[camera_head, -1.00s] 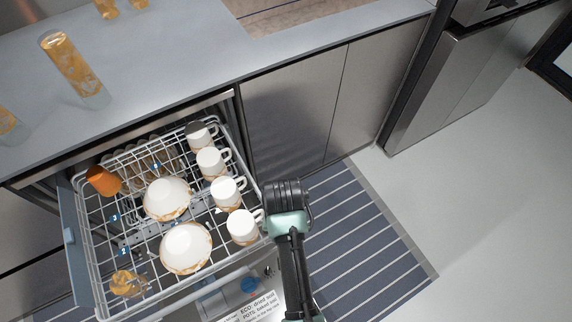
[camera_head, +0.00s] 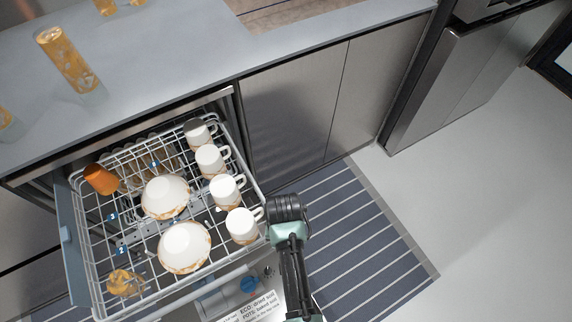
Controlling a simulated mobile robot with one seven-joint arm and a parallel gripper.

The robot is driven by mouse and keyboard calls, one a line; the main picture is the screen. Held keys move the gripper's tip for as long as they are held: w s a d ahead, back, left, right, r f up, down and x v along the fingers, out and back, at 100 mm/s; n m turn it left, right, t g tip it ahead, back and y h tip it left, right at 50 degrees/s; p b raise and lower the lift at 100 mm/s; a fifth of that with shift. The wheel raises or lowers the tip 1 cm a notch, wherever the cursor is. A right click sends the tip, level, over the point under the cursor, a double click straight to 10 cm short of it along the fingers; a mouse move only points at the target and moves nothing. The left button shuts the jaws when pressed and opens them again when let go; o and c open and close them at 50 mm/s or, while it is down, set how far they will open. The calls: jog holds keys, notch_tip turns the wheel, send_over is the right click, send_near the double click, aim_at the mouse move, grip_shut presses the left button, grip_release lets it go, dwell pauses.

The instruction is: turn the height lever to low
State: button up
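The pulled-out dishwasher rack (camera_head: 91,275) is a white wire basket at the lower left. I cannot make out a height lever on it for certain; the rack's right side is partly hidden by the cups and my arm. My gripper (camera_head: 287,206), black with a pale green wrist, is beside the rack's right edge, close to the nearest white cup (camera_head: 242,226). I see it from above and behind, so its fingertips are hidden and I cannot tell whether it is open.
The rack holds several white cups, two white bowls (camera_head: 185,247), an orange cup (camera_head: 100,179) and a patterned glass (camera_head: 125,283). The open door with a blue cap (camera_head: 249,285) lies below. A striped runner (camera_head: 365,235) covers clear floor to the right. The counter (camera_head: 150,75) is behind.

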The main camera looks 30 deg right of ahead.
grip_shut()
dwell(0.8)
